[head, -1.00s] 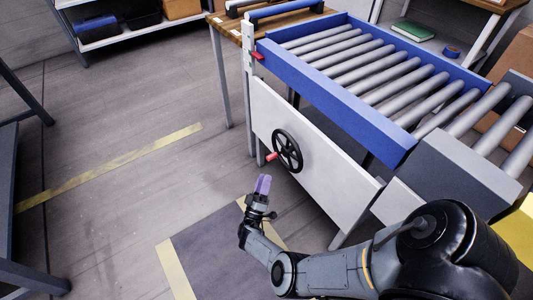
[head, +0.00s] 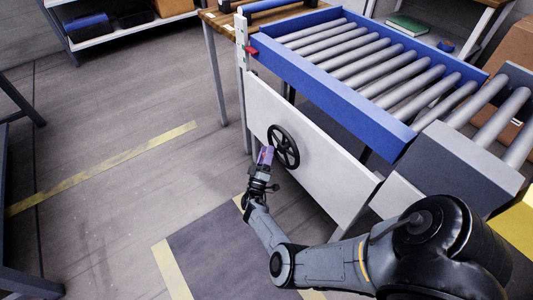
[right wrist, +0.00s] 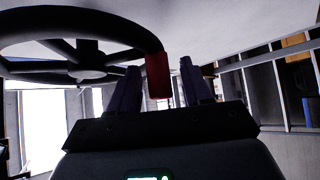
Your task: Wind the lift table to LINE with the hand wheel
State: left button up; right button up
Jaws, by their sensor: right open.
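The lift table (head: 300,62) is a blue frame with grey rollers. Its white side panel (head: 325,180) carries the black hand wheel (head: 283,148). My right gripper (head: 265,156) is at the lower left of the wheel, over its handle. In the right wrist view the red handle (right wrist: 157,76) stands between the two open fingers of my right gripper (right wrist: 160,85), and the black wheel rim (right wrist: 75,22) arches above left. I cannot tell whether a finger touches the handle. A red pointer (head: 252,51) sits by the white upright scale (head: 242,45). My left gripper is out of view.
A fixed roller conveyor (head: 490,110) with a grey end block adjoins the table on the right. A wooden bench (head: 218,20) stands behind the left end. The floor left of the panel is clear, with yellow tape (head: 110,165) and a dark mat (head: 225,250).

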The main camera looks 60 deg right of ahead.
jog(key=shift+w+d+r, duration=0.1)
jog(key=shift+d, duration=0.1)
grip_shut()
dwell(0.3)
